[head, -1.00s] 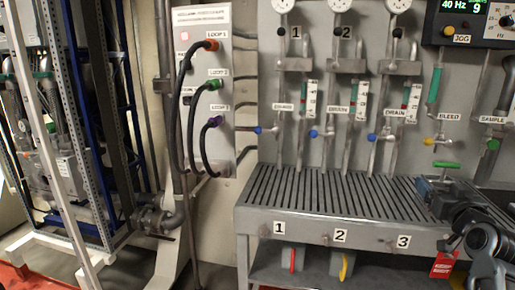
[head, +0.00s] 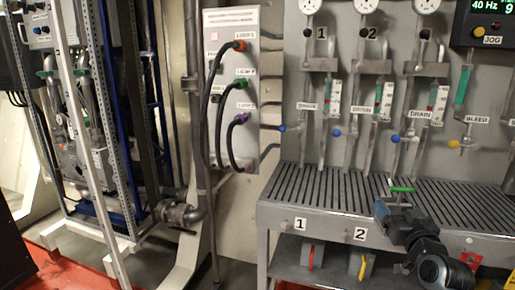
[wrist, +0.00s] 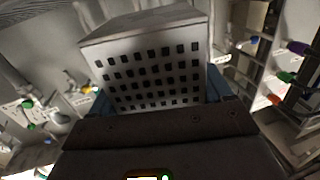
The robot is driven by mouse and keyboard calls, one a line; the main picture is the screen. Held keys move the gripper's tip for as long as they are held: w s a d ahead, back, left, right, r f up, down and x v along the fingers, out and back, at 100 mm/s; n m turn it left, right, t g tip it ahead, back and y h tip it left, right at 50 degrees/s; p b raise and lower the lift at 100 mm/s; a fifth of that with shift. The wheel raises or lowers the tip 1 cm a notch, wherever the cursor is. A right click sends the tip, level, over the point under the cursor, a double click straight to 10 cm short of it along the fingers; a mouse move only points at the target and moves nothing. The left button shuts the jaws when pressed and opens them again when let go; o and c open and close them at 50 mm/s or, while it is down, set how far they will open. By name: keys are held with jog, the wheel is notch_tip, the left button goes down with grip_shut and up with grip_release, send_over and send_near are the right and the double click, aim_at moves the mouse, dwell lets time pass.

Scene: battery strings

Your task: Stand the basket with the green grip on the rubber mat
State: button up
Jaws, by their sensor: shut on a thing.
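My gripper (head: 398,200) is in front of the slotted bench top in the head view. A green grip (head: 402,189) shows just above its jaws. In the wrist view, a grey metal basket (wrist: 150,72) with rows of square holes fills the middle, between the blue fingers of my gripper (wrist: 150,98). The gripper is shut on this basket and holds it. In the head view the basket's body is hidden behind my gripper and arm. I cannot make out a rubber mat in either view.
The slotted bench (head: 330,190) carries number plates along its front. Baskets with a red grip (head: 311,257) and a yellow grip (head: 362,267) stand on its lower shelf. A panel with looped hoses (head: 232,90) and a metal rack (head: 95,150) stand to the left.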

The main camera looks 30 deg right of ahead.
jog(key=w+a+f+n+t+y, duration=0.1)
jog(key=w+a+f+n+y, duration=0.15)
jog(key=a+f, duration=0.45)
jog(key=w+a+f+n+t+y, duration=0.15)
jog(key=w+a, duration=0.25)
jog(key=a, duration=0.7)
jog(key=w+a+f+n+t+y, duration=0.1)
jog(key=w+a+f+y, duration=0.3)
jog(key=a, duration=0.5)
jog(key=s+a+f+n+y, duration=0.25)
jog(key=a+f, duration=0.35)
jog(key=a, duration=0.6)
jog(key=s+f, duration=0.4)
jog(key=f, duration=0.2)
jog(key=shift+s+f, duration=0.15)
jog(key=shift+s, duration=0.05)
jog(key=shift+a, duration=0.15)
